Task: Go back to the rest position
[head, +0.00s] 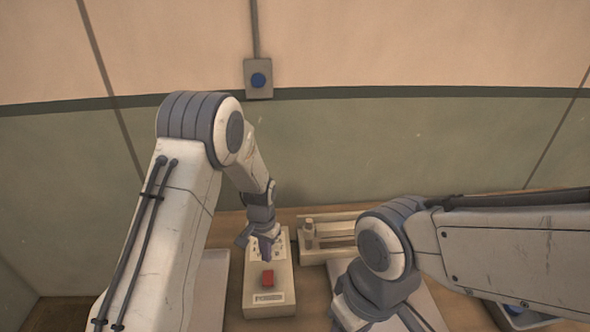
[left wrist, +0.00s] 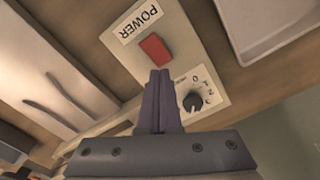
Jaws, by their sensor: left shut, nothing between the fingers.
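My left gripper (head: 257,246) is shut and empty. In the head view it hangs over the far part of a beige control box. In the left wrist view its shut fingers (left wrist: 160,72) point at the box's panel, close to a red rocker switch (left wrist: 155,47) and beside a black rotary knob (left wrist: 193,101) with a dial. I cannot tell if the fingertips touch the panel. The red switch (head: 268,279) also shows in the head view, with a label below it. My right arm comes in from the right; its gripper's fingertips lie at or beyond the lower edge.
A beige tray (head: 312,257) with a small cylinder stands right of the control box (head: 252,303). Pale flat panels lie on both sides of the box. A wall box with a blue button (head: 258,80) hangs on the back wall.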

